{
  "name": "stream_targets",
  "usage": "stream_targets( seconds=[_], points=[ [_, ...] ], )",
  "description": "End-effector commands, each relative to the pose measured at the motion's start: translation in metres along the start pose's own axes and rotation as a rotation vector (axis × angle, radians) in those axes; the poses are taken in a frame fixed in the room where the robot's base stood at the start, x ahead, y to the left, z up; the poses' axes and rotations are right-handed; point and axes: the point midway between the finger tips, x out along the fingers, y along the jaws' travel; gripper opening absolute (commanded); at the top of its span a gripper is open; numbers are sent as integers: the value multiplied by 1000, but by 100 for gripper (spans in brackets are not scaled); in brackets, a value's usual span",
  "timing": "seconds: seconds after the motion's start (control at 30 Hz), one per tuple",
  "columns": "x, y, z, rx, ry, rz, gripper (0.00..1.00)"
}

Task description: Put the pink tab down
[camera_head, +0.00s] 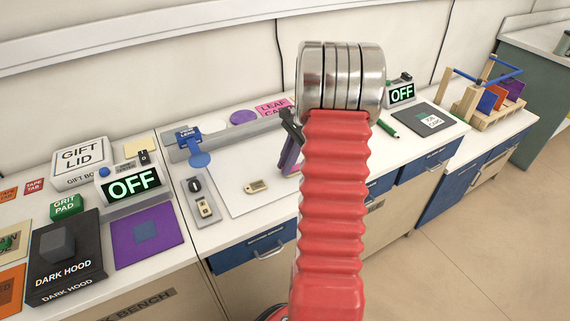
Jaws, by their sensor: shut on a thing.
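My gripper (289,141) is dark and mostly hidden behind my red arm. It is shut on a thin purple piece (289,159), which hangs tilted over the right part of a white board (240,195). I cannot tell whether the piece touches the board. No clearly pink tab shows. A pink card (272,107) with partly hidden lettering "LEAF CA" lies behind the gripper, at the back of the bench.
A blue-headed tool (188,137) stands on the grey rail at the back. A grey tray (201,198) lies left of the board, beside a purple mat (147,236) and a lit OFF box (132,184). The board's middle is mostly clear. A wooden rack (483,108) stands far right.

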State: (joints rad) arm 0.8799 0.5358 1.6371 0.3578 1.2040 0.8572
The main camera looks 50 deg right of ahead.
Motion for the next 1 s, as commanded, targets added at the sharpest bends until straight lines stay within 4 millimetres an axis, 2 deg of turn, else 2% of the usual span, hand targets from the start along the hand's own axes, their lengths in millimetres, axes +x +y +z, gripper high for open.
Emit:
stream_targets(
  seconds=[0.33, 0.37, 0.63, 1.0],
  points=[
    [2, 0, -1, -1, 1, 0, 0],
    [2, 0, -1, -1, 1, 0, 17],
    [2, 0, -1, -1, 1, 0, 36],
    [-2, 0, 0, -2, 1, -1, 36]
  ],
)
